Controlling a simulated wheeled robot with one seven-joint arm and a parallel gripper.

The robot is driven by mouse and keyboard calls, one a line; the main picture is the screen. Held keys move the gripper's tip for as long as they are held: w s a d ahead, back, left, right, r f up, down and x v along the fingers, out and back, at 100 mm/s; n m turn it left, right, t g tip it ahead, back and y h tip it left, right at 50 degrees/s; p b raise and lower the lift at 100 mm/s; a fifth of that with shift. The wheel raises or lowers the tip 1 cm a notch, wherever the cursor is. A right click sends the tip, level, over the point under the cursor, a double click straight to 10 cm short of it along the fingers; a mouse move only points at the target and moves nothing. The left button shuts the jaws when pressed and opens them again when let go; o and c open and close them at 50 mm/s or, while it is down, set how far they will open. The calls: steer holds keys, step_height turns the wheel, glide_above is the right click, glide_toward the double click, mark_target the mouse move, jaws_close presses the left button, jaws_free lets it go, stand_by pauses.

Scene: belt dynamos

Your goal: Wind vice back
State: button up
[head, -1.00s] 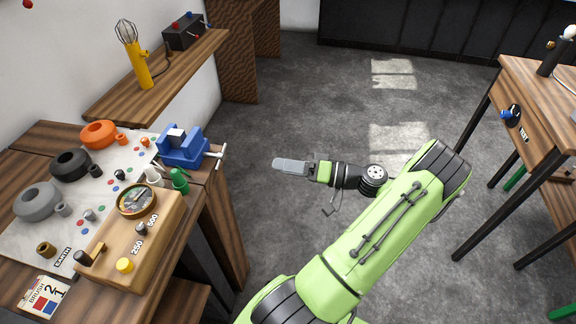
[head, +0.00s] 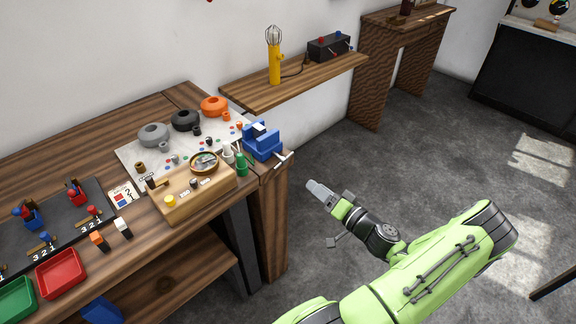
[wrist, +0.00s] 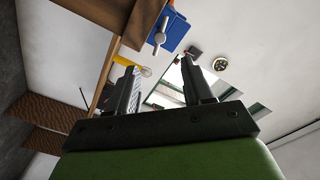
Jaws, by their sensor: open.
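The blue vice (head: 262,142) is fixed at the right front corner of the wooden bench, with its silver handle (head: 282,160) sticking out past the bench edge. In the wrist view the blue vice (wrist: 172,34) shows at the top, with its handle (wrist: 159,38) in front of it. My gripper (head: 314,188) is over open floor, to the right of the vice handle and apart from it. In the wrist view my gripper (wrist: 160,82) has its two fingers spread, with nothing between them.
A wooden gauge box (head: 205,190), a green pot (head: 241,163) and a white pot stand left of the vice. A wall shelf (head: 300,84) behind holds a yellow caged lamp (head: 274,62) and a dark box (head: 329,46). The floor (head: 420,150) to the right is clear.

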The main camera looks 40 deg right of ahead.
mark_target(285, 162)
steer(key=w, duration=1.3)
steer(key=shift+w+d, duration=0.1)
steer(key=shift+d, duration=0.05)
steer(key=shift+c, duration=0.5)
jaws_close()
